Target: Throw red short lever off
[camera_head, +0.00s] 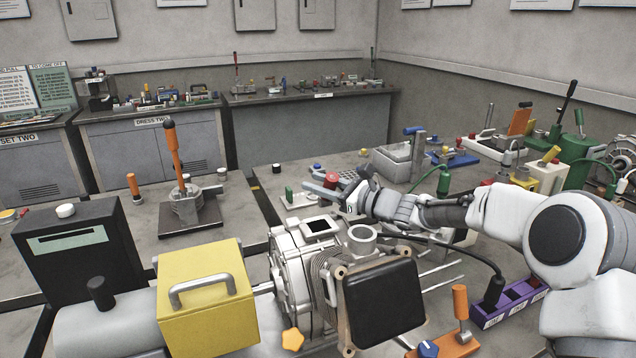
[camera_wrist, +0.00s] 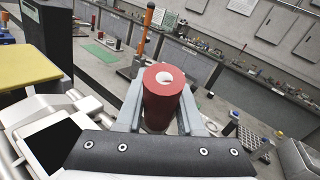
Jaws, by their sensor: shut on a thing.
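A short red lever (camera_wrist: 163,98) with a thick round grip and a white spot on its end fills the middle of the wrist view. My gripper (camera_wrist: 162,102) is shut on it, with one pale finger on each side of the red grip. The lever's base is hidden behind the gripper body. In the head view my gripper (camera_head: 322,187) is beyond the grey engine-like machine, pointing left. There I cannot clearly make out the red grip between the fingers.
A tall orange lever (camera_head: 173,150) stands on a dark plate at the left. The grey machine (camera_head: 300,265) and a yellow box (camera_head: 208,300) fill the front. A perforated plate (camera_wrist: 249,136) lies right of my gripper. Green and blue fixtures crowd the right side.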

